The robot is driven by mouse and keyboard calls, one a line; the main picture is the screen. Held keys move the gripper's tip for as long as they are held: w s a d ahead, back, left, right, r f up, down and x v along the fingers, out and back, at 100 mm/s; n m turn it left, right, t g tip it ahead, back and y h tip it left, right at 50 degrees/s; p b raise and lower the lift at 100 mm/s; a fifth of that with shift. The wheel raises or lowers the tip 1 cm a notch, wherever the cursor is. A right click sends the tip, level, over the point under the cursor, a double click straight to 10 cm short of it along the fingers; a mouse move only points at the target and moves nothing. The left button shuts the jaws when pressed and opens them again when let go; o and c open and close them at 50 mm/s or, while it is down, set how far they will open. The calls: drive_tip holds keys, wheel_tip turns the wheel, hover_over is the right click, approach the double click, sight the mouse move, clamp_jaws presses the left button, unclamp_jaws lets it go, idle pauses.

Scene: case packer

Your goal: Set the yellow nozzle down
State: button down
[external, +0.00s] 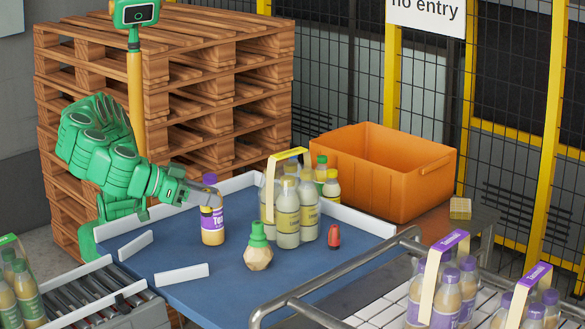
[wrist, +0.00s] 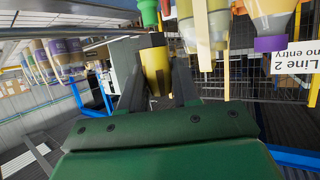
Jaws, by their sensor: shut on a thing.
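My gripper (external: 211,196) is shut on the yellow nozzle (wrist: 155,64), which sits between the two dark fingers in the wrist view. In the external view my gripper hangs over the left part of the blue table (external: 185,254), in line with the neck of a purple-capped bottle (external: 212,228). I cannot clearly make out the nozzle there. The bottle's purple cap also shows at the upper right of the wrist view (wrist: 269,44), apart from the fingers.
Several bottles in a yellow-handled carrier (external: 287,219) stand mid-table. Nearer are a green-topped, faceted tan object (external: 258,256) and a red object (external: 334,237). White rails (external: 181,273) edge the table. An orange crate (external: 407,180) stands behind; the front middle is clear.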

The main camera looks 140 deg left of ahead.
drive_tip(key=shift+w+d+f, duration=0.5)
drive_tip(key=shift+w+f, duration=0.95)
drive_tip(key=shift+w, duration=0.5)
drive_tip(key=shift+w+d+f, duration=0.45)
drive_tip(key=shift+w+f, duration=1)
drive_tip(key=shift+w, duration=0.45)
drive_tip(key=shift+w+d+f, duration=0.5)
drive_tip(key=shift+w+f, duration=0.95)
drive_tip(key=shift+w, duration=0.5)
drive_tip(key=shift+w+f, duration=0.1)
drive_tip(key=shift+f, duration=1.6)
drive_tip(key=shift+w+f, duration=0.1)
drive_tip(key=shift+f, duration=0.55)
drive_tip(key=c, duration=0.8)
unclamp_jaws()
drive_tip(key=shift+r, duration=0.1)
